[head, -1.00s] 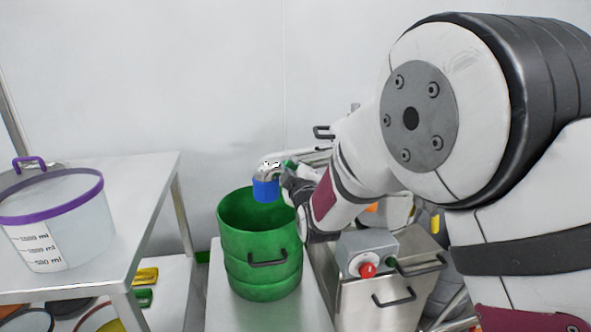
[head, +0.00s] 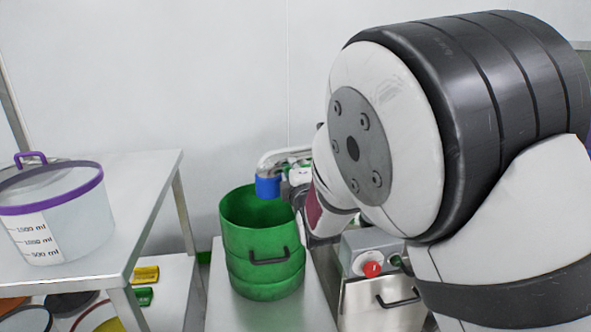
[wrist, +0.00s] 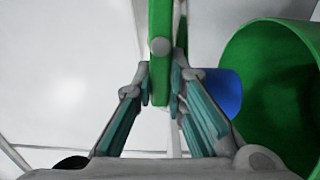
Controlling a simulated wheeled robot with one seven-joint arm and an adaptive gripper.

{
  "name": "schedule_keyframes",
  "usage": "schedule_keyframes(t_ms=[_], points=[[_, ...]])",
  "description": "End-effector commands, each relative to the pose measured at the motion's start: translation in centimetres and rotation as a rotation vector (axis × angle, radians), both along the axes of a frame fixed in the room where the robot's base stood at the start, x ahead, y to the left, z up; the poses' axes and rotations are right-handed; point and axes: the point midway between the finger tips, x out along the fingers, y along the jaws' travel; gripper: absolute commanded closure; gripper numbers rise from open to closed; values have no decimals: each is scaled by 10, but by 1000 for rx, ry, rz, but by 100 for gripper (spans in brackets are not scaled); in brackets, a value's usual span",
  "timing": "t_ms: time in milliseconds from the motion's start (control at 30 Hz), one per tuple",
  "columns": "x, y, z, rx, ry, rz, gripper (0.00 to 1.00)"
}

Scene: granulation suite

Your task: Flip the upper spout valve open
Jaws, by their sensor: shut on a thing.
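The upper spout is a grey pipe with a blue end (head: 267,186), above the green bucket in the head view. The blue end also shows in the wrist view (wrist: 224,90), right of my gripper. A green valve lever (wrist: 160,40) with a rounded grey piece on it runs between my fingers in the wrist view. My gripper (wrist: 161,88) is shut on this lever, with a teal-padded finger on each side. In the head view my arm hides the lever and most of the gripper. I cannot tell how far the valve is turned.
The green bucket (head: 262,244) stands on a metal bench under the spout. A metal box with a red button (head: 371,269) is to its right. A clear purple-rimmed container (head: 62,232) stands on the left table (head: 140,205). The wall behind is bare.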

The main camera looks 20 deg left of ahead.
Motion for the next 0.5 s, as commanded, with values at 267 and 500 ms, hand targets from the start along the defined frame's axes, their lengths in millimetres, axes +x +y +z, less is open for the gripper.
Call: schedule_keyframes(t_ms=[267,500], points=[[0,0,-2,-12,-4,1,100],[-1,0,-2,-12,-3,1,72]])
